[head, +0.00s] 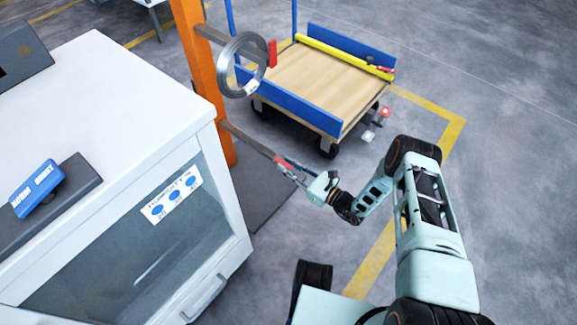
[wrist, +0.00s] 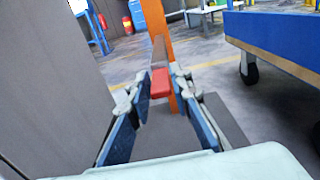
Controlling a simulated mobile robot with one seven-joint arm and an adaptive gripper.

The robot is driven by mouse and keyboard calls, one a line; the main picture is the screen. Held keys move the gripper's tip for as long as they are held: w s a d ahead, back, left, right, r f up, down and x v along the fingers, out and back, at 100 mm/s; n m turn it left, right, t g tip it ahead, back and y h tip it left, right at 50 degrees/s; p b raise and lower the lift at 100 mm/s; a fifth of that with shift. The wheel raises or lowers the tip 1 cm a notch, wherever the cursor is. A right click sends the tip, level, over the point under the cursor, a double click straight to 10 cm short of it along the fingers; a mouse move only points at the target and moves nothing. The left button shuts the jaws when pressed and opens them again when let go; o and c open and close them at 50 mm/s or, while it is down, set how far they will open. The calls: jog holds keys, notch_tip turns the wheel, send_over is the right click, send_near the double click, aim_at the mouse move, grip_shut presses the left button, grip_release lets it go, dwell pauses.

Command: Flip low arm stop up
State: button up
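The low arm (head: 246,139) is a grey bar that sticks out from the lower part of an orange post (head: 203,75). Its red stop (wrist: 160,83) is at the arm's near end, and in the head view it is small and partly hidden by my gripper (head: 291,168). In the wrist view my gripper (wrist: 160,92) has its blue fingers apart, one on each side of the red stop. Whether the fingers touch it is not clear. The upper arm (head: 211,35) carries a metal coil (head: 226,83), with an upright red stop (head: 272,53) at its end.
A white cabinet (head: 100,85) stands left of the post. A cart (head: 310,84) with blue sides and a wooden bed stands behind my gripper; its blue side also shows at right in the wrist view (wrist: 280,38). The floor to the right is clear.

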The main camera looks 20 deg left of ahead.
grip_shut()
jog(key=shift+r, duration=0.1)
